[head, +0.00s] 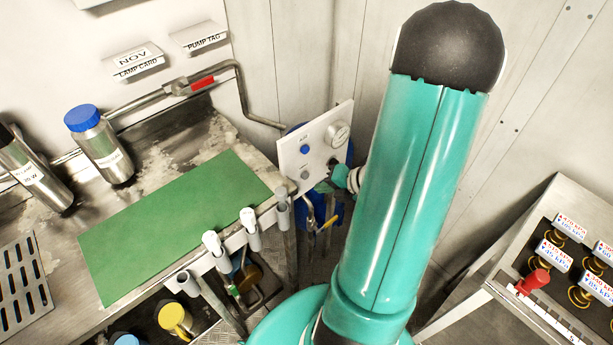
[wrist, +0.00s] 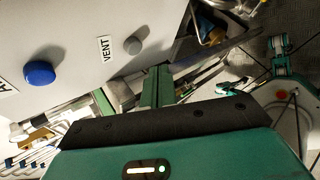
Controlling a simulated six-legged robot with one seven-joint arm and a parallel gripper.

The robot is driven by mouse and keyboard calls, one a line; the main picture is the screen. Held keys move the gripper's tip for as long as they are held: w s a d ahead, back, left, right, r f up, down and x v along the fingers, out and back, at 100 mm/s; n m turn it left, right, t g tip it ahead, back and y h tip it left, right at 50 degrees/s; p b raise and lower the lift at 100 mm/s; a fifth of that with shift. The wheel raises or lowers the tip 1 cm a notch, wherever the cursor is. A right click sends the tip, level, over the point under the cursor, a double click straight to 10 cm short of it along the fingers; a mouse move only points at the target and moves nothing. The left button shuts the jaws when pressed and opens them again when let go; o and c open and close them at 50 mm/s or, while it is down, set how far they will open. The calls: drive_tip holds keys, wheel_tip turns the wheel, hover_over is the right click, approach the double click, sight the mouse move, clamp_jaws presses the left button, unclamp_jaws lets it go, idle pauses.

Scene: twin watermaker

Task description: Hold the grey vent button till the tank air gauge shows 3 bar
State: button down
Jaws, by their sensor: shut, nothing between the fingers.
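A white panel (head: 287,150) stands beyond the bench's right end. It carries a blue button (head: 304,149), the grey vent button (head: 305,174) below it, and a round gauge (head: 337,134) at upper right. The gauge's reading is too small to tell. In the wrist view the grey vent button (wrist: 132,44) sits beside its VENT label (wrist: 104,48), with the blue button (wrist: 39,73) to the left. My gripper (head: 332,181) is close to the panel's lower right, partly behind my arm. Its shut, empty fingers (wrist: 158,75) appear just below the grey button, apart from it in the picture.
A steel bench with a green mat (head: 170,220) and steel bottles (head: 104,150) lies left. A pipe with a red-handled valve (head: 200,84) runs behind.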

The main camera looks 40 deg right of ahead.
sight(305, 176)
drive_tip(key=shift+w, duration=1.15)
idle(1.2)
drive_tip(key=shift+w, duration=0.4)
drive_tip(key=shift+w+a, duration=0.1)
drive_tip(key=shift+w, duration=0.35)
idle(4.8)
